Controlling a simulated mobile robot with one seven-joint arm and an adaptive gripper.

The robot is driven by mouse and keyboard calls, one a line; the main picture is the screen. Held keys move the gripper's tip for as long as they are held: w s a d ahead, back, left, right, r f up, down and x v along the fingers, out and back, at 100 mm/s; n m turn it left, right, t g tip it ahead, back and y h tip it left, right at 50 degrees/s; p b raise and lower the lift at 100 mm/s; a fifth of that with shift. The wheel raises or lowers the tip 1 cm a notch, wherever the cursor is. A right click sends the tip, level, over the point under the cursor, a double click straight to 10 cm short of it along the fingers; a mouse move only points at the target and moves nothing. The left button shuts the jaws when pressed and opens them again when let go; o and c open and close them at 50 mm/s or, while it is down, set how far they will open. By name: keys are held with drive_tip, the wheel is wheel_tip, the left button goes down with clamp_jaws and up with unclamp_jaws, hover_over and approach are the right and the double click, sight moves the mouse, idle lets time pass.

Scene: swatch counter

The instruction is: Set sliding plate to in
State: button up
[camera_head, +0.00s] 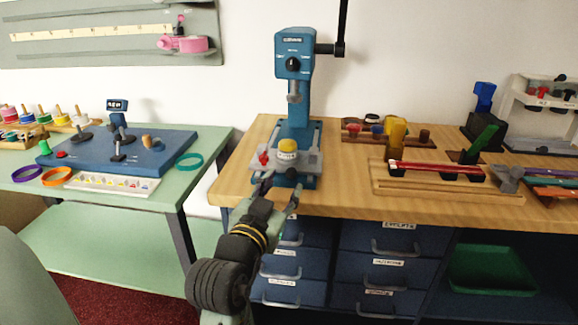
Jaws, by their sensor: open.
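A blue press (296,115) stands on the wooden counter. A grey sliding plate (309,160) lies low on its base, at the front and in front of the press column. It carries a round yellow-topped piece (288,146) in the middle and a small red piece (264,157) at its left. My gripper (279,190) is open just in front of the press base, near the counter's front edge. Its fingers are spread and nothing shows between them. Whether a fingertip touches the plate or base I cannot tell.
Blue drawers (385,245) are below the counter edge. Right of the press are a rack of pots (372,131) and a wooden tray (450,187) with a red bar. A green table (205,146) stands left, across a gap. Bare counter lies right of the press.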

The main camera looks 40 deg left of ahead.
sight(289, 176)
drive_tip(key=x, duration=0.4)
drive_tip(key=shift+w+a+p, duration=0.15)
drive_tip(key=shift+w+p, duration=0.2)
clamp_jaws()
idle(0.6)
